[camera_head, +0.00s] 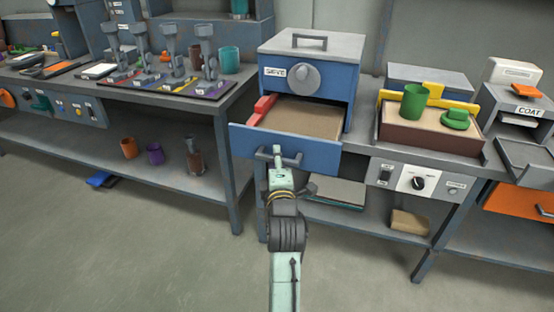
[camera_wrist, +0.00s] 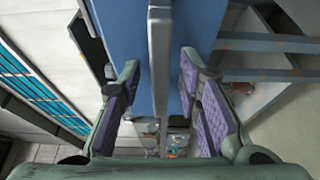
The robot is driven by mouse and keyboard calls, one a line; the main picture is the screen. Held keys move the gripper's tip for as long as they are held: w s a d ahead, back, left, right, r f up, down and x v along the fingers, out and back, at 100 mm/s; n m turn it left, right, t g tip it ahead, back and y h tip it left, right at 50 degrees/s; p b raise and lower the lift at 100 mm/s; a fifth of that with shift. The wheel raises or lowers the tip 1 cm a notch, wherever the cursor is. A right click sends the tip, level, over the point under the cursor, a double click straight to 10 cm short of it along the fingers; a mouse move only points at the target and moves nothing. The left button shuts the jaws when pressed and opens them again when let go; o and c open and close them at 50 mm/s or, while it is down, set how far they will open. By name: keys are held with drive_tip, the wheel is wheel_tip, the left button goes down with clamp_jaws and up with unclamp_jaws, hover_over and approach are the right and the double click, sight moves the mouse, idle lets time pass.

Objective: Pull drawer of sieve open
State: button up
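The sieve (camera_head: 308,68) is a blue box with a grey lid, a round knob and a label, standing on the bench. Its drawer (camera_head: 310,150) is out toward me, showing a sand-coloured filling (camera_head: 305,117) and a red piece (camera_head: 262,108) at its left side. The drawer's grey handle (camera_head: 279,158) is on the front panel. My gripper (camera_head: 281,172) is at the handle. In the wrist view my gripper (camera_wrist: 159,72) has its purple-padded fingers apart. The handle bar (camera_wrist: 160,45) runs between the fingertips, with gaps on both sides, in front of the blue drawer front.
A brown sand box (camera_head: 420,134) with a green cup (camera_head: 413,103) stands to the right, above a control panel (camera_head: 418,182). A rack of grey tools (camera_head: 170,84) is on the left bench (camera_head: 60,94). The floor in front is clear.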

drive_tip(key=s, duration=0.7)
drive_tip(key=shift+s+d, duration=0.2)
drive_tip(key=shift+d, duration=0.1)
